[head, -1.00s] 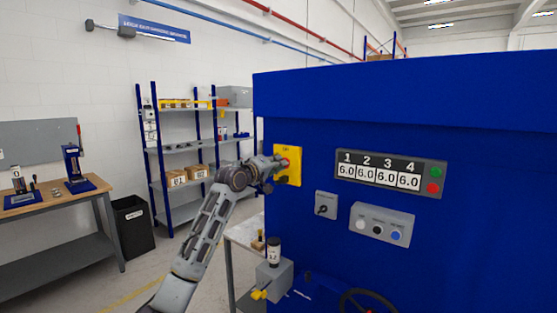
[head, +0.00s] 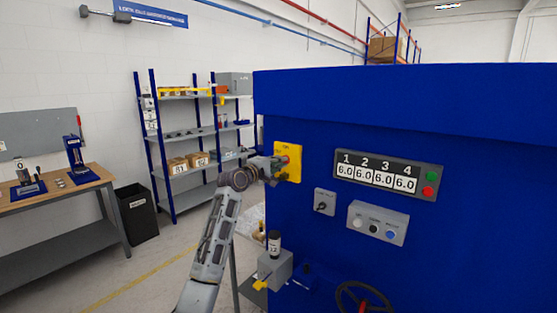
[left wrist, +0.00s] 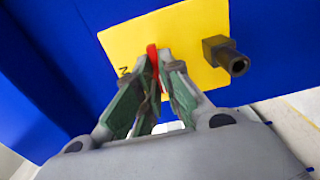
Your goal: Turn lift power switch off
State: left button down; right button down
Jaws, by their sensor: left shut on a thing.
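A yellow switch plate (head: 294,157) is fixed on the blue machine (head: 400,120). It also shows in the left wrist view (left wrist: 195,35), with a red switch lever (left wrist: 152,60) and a dark round stub (left wrist: 228,56) standing out from it. My left gripper (left wrist: 160,66) is shut on the red lever, with its fingers on both sides of it. In the head view my left gripper (head: 281,165) is at the plate and covers part of it. Printed marks on the plate are mostly hidden or too small to read. My right gripper is not in view.
Right of the plate are a counter panel (head: 388,174), a small grey switch box (head: 325,202) and a button box (head: 377,223). A handwheel (head: 364,298) is below.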

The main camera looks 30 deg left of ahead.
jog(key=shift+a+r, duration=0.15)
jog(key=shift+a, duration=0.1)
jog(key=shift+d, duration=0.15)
pick_arm(q)
jog(key=c, duration=1.6)
grip_release()
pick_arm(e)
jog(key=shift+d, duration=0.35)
pick_arm(q)
jog(key=shift+o, duration=0.2)
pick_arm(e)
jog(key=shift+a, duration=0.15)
pick_arm(q)
jog(key=shift+s+a, duration=0.1)
jog(key=shift+s, duration=0.6)
jog(key=s, duration=1)
jog(key=shift+s+a, duration=0.25)
jog(key=shift+a, duration=0.15)
jog(key=shift+f, duration=0.15)
